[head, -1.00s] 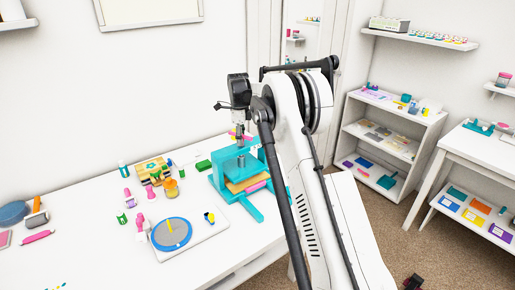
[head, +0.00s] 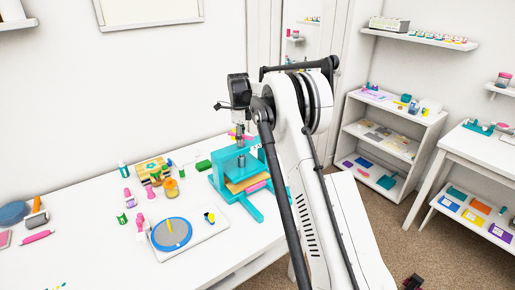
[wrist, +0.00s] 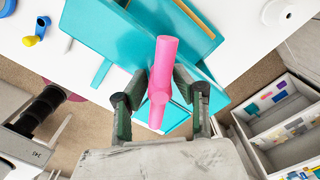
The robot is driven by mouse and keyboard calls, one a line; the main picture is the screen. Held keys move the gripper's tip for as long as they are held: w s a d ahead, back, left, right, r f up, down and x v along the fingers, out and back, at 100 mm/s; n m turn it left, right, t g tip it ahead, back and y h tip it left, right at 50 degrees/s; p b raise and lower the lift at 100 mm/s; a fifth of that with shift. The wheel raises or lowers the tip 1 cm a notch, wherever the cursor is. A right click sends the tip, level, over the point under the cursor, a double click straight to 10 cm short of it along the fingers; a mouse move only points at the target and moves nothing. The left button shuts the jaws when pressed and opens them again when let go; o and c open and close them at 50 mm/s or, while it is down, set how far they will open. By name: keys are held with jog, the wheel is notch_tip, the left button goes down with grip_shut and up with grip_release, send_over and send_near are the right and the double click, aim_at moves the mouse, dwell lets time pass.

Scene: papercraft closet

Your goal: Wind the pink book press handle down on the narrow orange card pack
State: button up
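The teal book press (head: 228,185) stands at the right end of the white table in the head view. The orange card pack (head: 240,185) lies inside it, under the plate, with a pink piece (head: 257,187) at its front edge. My gripper (head: 239,143) points down above the press. In the wrist view the pink handle (wrist: 163,70) lies between my gripper's two fingers (wrist: 162,85), which close on its sides. The teal press shows beyond it (wrist: 110,40). In the head view the handle is mostly hidden behind my gripper, with only small pink bits showing.
A round blue-grey turntable (head: 171,233) on a white board stands left of the press. A wooden rack (head: 152,170), an orange jar (head: 171,188) and a green block (head: 203,165) are nearby. White shelves (head: 390,135) stand to the right. The table front between the board and the left-hand items is clear.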

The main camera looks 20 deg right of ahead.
jog(key=shift+r, duration=0.15)
jog(key=shift+r+p, duration=1.1)
jog(key=shift+r, duration=1.8)
jog(key=o, duration=0.3)
jog(key=shift+o, duration=0.2)
jog(key=shift+r+p, duration=1.3)
jog(key=shift+r, duration=1.7)
